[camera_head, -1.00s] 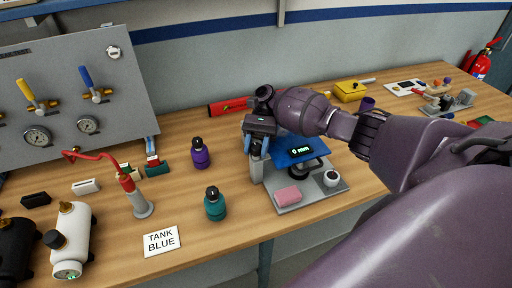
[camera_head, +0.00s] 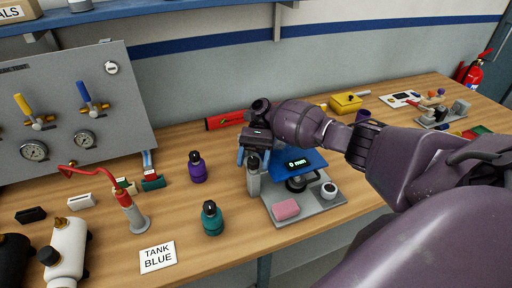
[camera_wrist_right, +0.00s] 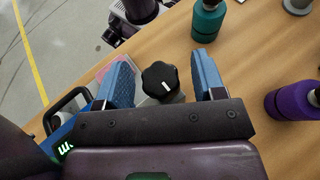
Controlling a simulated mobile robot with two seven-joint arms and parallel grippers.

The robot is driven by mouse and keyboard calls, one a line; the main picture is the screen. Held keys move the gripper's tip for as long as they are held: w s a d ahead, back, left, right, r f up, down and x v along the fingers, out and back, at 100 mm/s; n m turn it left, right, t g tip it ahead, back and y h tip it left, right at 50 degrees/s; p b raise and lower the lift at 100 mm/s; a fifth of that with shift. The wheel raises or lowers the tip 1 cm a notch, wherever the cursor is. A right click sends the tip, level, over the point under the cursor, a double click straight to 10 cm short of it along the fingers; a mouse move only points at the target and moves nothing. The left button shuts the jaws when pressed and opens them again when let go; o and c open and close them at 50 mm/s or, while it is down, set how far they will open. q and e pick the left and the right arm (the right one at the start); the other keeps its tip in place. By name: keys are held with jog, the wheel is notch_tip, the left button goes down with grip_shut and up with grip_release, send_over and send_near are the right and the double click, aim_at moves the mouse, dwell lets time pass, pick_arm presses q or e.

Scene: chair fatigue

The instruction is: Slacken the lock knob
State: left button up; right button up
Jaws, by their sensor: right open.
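The lock knob (camera_wrist_right: 160,80) is black, lobed and marked with a white line. In the head view it shows only as a dark top (camera_head: 253,161) on the grey post of a test stand (camera_head: 312,206), partly hidden by my gripper. My right gripper (camera_wrist_right: 163,62) is open over the knob, with one blue-padded finger on each side. Gaps show between the knob and both fingers in the right wrist view. The stand has a blue plate (camera_head: 312,158) with a display reading 0 mm. My left gripper does not show in the head view.
A teal bottle (camera_head: 212,219) and a purple bottle (camera_head: 197,168) stand left of the stand. A pink block (camera_head: 286,209) and a white cup-like part (camera_head: 329,190) sit on its base. A TANK BLUE card (camera_head: 157,257) lies near the table's front edge.

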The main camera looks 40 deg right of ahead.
aim_at(254, 157)
jog(key=v, duration=0.5)
jog(key=shift+w+d+r, duration=0.25)
jog(key=shift+w+d, duration=0.15)
jog(key=shift+w, duration=0.05)
jog(key=b+v, duration=0.4)
jog(key=b, duration=0.3)
jog(key=shift+b, duration=0.35)
jog(key=shift+d, duration=0.1)
jog(key=shift+r, duration=0.1)
dwell(0.5)
